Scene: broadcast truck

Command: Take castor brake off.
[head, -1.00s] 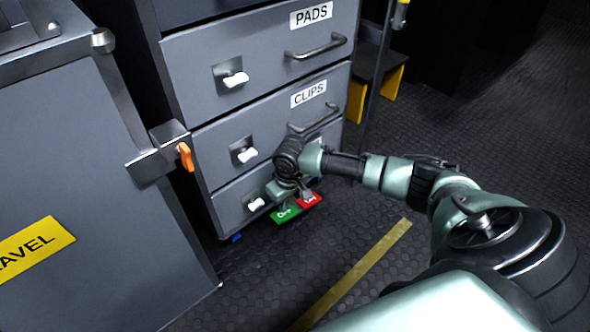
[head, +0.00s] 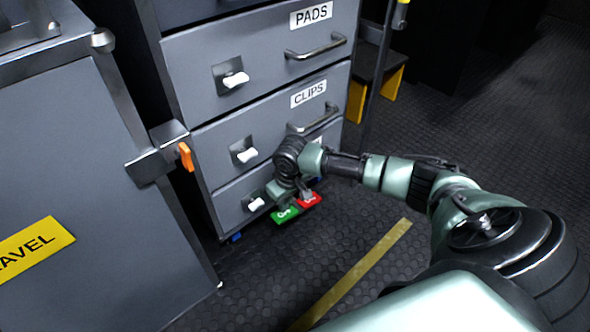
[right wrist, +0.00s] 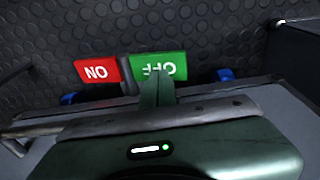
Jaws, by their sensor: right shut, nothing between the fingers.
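The castor brake pedal is low at the foot of the drawer cabinet, with a green OFF half (head: 285,214) and a red ON half (head: 311,200). In the right wrist view the green half (right wrist: 176,70) is right of the red half (right wrist: 97,71), with a dark post between them. My right gripper (head: 292,197) is down at the pedal. Its shut, empty fingers (right wrist: 157,86) overlap the edge of the green half; they seem to touch it, but contact is not clear. My left gripper is out of view.
The grey drawer cabinet (head: 225,110) has white latches and bar handles. A grey case (head: 75,180) with an orange latch (head: 186,156) stands at left. Blue castor parts (right wrist: 225,74) show beside the pedal. The dark studded floor is open at right, with a yellow strip (head: 355,272).

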